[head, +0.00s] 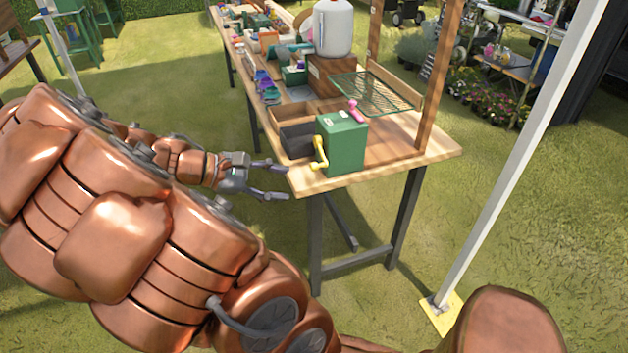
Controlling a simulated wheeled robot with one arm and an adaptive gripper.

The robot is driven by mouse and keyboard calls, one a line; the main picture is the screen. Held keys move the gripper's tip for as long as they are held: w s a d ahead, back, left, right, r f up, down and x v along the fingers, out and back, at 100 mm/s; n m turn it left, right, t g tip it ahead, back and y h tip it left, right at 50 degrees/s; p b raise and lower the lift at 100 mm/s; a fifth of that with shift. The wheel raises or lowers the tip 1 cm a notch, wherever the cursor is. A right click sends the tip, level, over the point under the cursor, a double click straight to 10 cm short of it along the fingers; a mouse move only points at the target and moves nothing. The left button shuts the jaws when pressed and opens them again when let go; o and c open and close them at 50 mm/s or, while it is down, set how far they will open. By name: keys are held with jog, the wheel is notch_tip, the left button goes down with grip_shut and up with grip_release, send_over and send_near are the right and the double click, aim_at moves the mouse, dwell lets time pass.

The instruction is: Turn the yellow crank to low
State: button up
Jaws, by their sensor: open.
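The yellow crank (319,152) is on the left face of a green box (341,143), near the front corner of a wooden table. Its arm stands roughly upright. A pink handle (357,111) shows on top of the box. Any markings for low are too small to read. My gripper (287,182) reaches in from the left at the table's front left corner. Its two fingers are apart and point right toward the crank. It is empty and stands a little left of the crank, apart from it.
The wooden table (429,150) holds a dark bin (297,141) behind the crank, a green wire rack (374,93), a white tank (332,28) and several small items further back. A wooden post (441,75) rises at its right edge.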

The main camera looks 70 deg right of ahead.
aim_at(314, 167)
jog(key=w+d+f+n+g+h+b, duration=0.4)
jog(key=d+f+b, duration=0.3)
jog(key=d+f, duration=0.45)
jog(key=shift+n+t+h, duration=0.5)
jog(key=shift+n+h, duration=0.1)
jog(key=shift+n, duration=0.2)
jog(key=shift+w+d+r+x, duration=0.15)
jog(key=shift+w+r+x, duration=0.1)
jog(key=shift+x, duration=1.2)
jog(key=shift+w+d+r+x, duration=0.1)
jog(key=shift+d+r+x, duration=0.15)
jog(key=shift+x, duration=1.15)
jog(key=shift+w+d+r+x, duration=0.1)
jog(key=shift+w+r+x, duration=0.15)
jog(key=shift+x, duration=1.2)
grip_shut()
